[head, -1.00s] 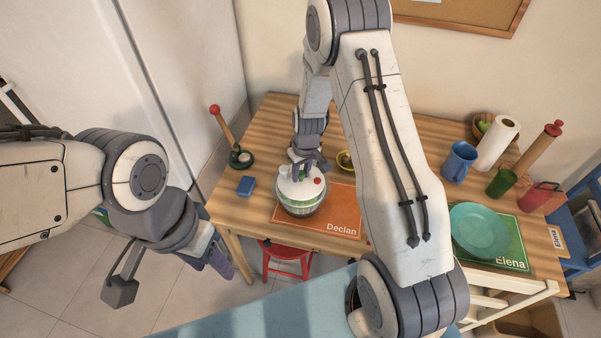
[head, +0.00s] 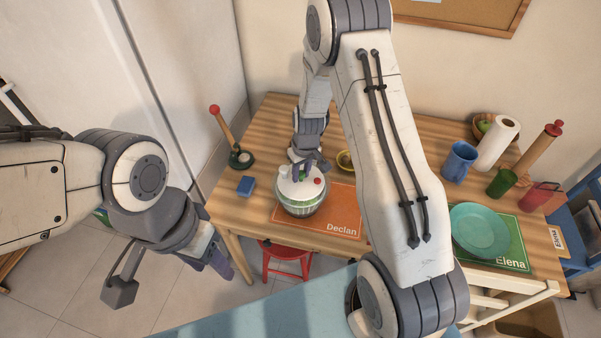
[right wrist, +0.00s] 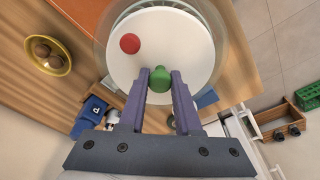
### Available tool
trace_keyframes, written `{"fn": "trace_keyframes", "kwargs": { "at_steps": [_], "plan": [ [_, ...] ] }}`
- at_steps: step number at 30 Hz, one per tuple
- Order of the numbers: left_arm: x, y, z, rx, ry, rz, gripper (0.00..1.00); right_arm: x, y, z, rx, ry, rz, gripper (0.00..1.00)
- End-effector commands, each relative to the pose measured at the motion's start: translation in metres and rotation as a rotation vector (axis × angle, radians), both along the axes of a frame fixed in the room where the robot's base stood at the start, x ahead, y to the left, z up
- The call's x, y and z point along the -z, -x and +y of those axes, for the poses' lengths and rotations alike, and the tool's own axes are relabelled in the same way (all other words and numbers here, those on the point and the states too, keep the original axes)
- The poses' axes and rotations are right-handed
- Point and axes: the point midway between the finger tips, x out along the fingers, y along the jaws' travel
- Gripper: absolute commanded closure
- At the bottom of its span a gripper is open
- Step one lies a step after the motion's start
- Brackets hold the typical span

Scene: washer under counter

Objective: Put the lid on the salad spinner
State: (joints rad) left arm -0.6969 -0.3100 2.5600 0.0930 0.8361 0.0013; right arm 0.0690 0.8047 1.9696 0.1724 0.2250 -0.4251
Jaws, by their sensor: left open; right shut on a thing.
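The salad spinner bowl (head: 303,210) is clear with green showing inside and stands on the orange "Declan" mat at the table's left front. Its white lid (head: 291,189), with a red knob and a green knob, is over the bowl's mouth; I cannot tell if it is fully seated. My right gripper (head: 301,170) is above the lid. In the right wrist view, the right gripper (right wrist: 160,82) is shut on the green knob (right wrist: 160,76), and the lid (right wrist: 185,45) lies within the clear rim. My left gripper (head: 218,256) is open and empty, left of the table.
A yellow bowl (head: 344,160) stands just right of my right gripper. A blue block (head: 245,185) and a red-tipped stick (head: 226,128) are to the left. A teal plate (head: 480,230), a blue mug (head: 459,161) and a paper roll (head: 497,143) are to the right.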

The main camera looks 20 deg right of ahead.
Motion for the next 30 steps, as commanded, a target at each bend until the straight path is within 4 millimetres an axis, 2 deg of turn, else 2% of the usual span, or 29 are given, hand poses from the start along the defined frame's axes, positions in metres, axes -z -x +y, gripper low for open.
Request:
{"fn": "trace_keyframes", "kwargs": {
  "at_steps": [14, 15, 17, 24, 27, 30],
  "plan": [
    [0.0027, 0.0, 0.0, 0.0, 0.0, 0.0, 0.5, 0.0024, -0.0003, 0.0, 0.0, 0.0, -0.001, 1.0],
    [0.0024, 0.0, 0.0, 0.0, 0.0, 0.0, 0.5, 0.0021, -0.0003, 0.0, 0.0, 0.0, -0.001, 0.56],
    [0.0023, 0.0, 0.0, 0.0, 0.0, 0.0, 0.5, 0.002, -0.0003, 0.0, 0.0, 0.0, -0.001, 0.33],
    [0.0023, 0.0, 0.0, 0.0, 0.0, 0.0, 0.5, 0.0021, -0.0002, 0.0, 0.0, 0.0, 0.0, 0.33],
    [0.0024, 0.0, 0.0, 0.0, 0.0, 0.0, 0.5, 0.0024, 0.0002, 0.0001, 0.0, 0.0, 0.0, 0.0],
    [0.0024, 0.0, 0.0, 0.0, 0.0, 0.0, 0.5, 0.0024, 0.0002, 0.0001, 0.0, 0.0, 0.0, 0.0]
  ]
}}
